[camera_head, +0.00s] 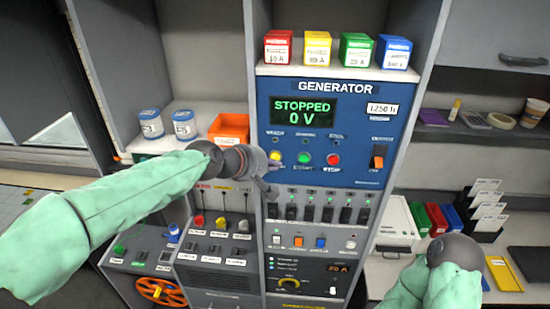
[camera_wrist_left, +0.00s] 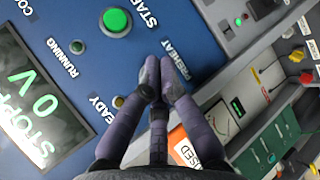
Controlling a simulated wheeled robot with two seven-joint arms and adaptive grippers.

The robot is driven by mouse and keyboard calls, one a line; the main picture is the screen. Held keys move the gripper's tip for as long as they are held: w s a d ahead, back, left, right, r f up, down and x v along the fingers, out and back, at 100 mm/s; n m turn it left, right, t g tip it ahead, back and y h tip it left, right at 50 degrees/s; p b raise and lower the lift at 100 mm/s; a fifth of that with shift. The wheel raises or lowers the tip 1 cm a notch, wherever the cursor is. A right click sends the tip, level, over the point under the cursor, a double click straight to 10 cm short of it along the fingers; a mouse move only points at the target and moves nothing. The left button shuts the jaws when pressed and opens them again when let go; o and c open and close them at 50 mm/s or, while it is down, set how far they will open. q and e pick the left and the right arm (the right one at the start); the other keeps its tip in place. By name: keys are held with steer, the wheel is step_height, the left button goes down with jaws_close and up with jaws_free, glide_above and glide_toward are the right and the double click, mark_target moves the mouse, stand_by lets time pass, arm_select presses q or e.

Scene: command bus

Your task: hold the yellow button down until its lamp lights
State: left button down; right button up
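The yellow button (camera_head: 276,157) is on the blue generator panel (camera_head: 375,130), left of a green and a red button. The small lamp (camera_wrist_left: 118,102) by the READY label looks dull yellow and does not clearly glow. The display (camera_head: 305,111) reads STOPPED, 0 V. My right gripper is not visible.
The green button (camera_head: 304,158) and red button (camera_head: 333,160) are close to the right. A row of breaker switches (camera_head: 310,208) is below. An orange box (camera_head: 229,129) stands on the shelf to the left. My right forearm is at the lower right.

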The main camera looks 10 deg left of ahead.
arm_select(q)
steer(key=shift+w, duration=0.15)
steer(key=shift+w, duration=0.3)
steer(key=shift+w, duration=0.35)
stand_by(2.9)
steer(key=shift+s, duration=0.15)
stand_by(2.7)
steer(key=shift+s, duration=0.7)
steer(key=shift+s+p, duration=0.7)
steer(key=shift+s, duration=1.8)
